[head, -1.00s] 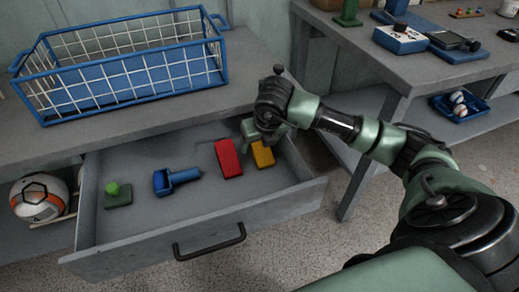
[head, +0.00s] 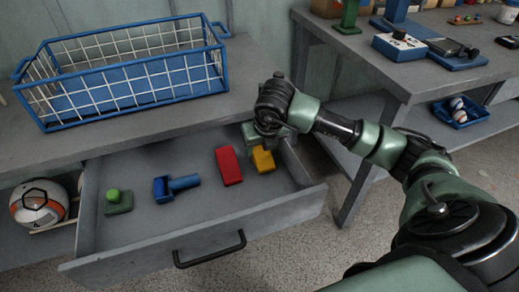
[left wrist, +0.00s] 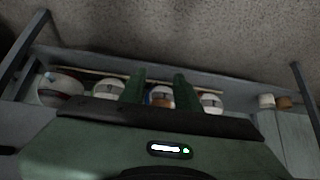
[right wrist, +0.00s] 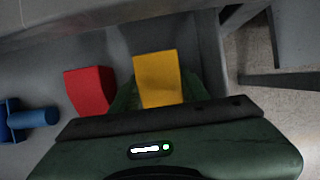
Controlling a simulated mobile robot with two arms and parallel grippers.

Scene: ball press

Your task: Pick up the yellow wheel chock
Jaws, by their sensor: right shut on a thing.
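The yellow wheel chock (head: 263,159) is in the right part of the open drawer, next to a red block (head: 229,165). I cannot tell whether the chock is clear of the drawer floor. My left gripper (left wrist: 158,88) shows only in the left wrist view, its fingers apart and empty, in front of a shelf with several balls (left wrist: 108,90).
The drawer (head: 190,228) also holds a blue tool (head: 176,187) and a green piece with a ball-shaped top (head: 118,200). A blue wire basket (head: 125,75) stands on the bench above. The drawer's right wall is close to the chock. Another table (head: 375,73) stands at right.

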